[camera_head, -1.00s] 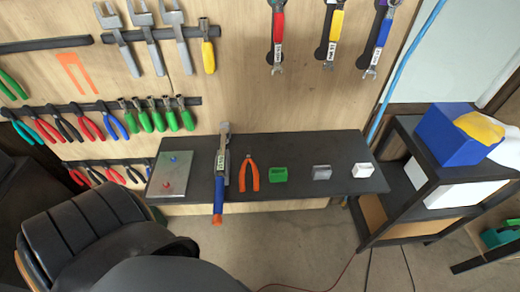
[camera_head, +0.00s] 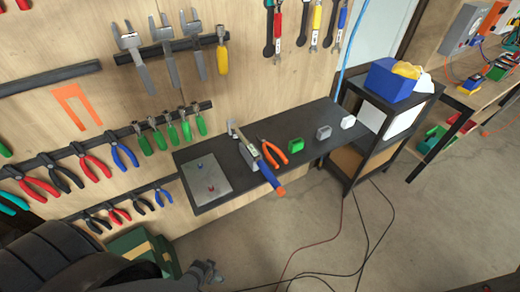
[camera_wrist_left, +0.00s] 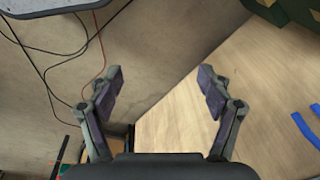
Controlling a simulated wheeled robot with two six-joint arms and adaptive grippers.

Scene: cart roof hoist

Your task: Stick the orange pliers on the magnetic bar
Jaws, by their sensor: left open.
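The orange pliers (camera_head: 272,152) lie on the dark shelf (camera_head: 310,120), beside a clamp-like tool (camera_head: 255,158) with a blue and orange handle. An empty dark magnetic bar (camera_head: 40,79) is on the wooden wall at the upper left, with an orange pliers-shaped outline (camera_head: 75,105) just below it. My left gripper (camera_head: 208,272) is low in front of the wall, below and left of the shelf, far from the pliers. In the left wrist view, my left gripper (camera_wrist_left: 160,80) is open and empty. My right gripper is not in view.
The shelf also holds a metal plate (camera_head: 206,178) with two knobs and small green, grey and white blocks. Other bars hold several pliers. A green box (camera_head: 140,250) stands low by the wall. A dark rack (camera_head: 350,160) stands right; cables lie on the floor.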

